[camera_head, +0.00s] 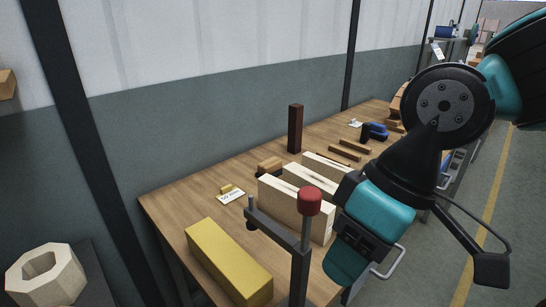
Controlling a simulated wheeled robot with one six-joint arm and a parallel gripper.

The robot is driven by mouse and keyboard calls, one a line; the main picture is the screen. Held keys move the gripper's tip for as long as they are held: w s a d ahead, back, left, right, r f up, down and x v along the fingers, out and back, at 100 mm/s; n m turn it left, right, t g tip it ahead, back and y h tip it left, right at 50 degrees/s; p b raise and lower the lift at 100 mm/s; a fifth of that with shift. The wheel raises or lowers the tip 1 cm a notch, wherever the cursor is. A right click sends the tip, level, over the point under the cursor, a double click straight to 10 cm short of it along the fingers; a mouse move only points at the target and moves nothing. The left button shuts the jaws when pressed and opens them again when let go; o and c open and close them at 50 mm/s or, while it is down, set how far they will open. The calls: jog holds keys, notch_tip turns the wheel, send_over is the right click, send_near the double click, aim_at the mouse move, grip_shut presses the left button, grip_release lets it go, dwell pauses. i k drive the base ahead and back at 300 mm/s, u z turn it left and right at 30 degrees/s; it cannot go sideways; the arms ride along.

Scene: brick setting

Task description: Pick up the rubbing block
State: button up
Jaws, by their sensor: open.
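I cannot tell for sure which piece is the rubbing block. A small brown wooden block (269,166) lies on the workbench behind the pale wooden blocks. A smaller yellow piece (226,188) lies by a white label card (231,197). A large yellow block (228,262) lies at the bench's near end. My gripper (364,236), at the end of the teal and black arm, is open. It hangs in front of the bench's right side, to the right of these pieces and apart from them. Its fingertips are not clearly shown.
Pale wooden blocks (284,203) stand mid-bench on the workbench (170,211). A dark upright post (295,129) stands behind them. A bar with a red knob (310,201) rises in the foreground. Brown strips (345,153) and a blue tool (376,131) lie farther back.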

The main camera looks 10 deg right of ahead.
aim_at(273, 166)
jog(key=z, duration=1.8)
jog(key=i, duration=2.25)
jog(key=u, duration=3.6)
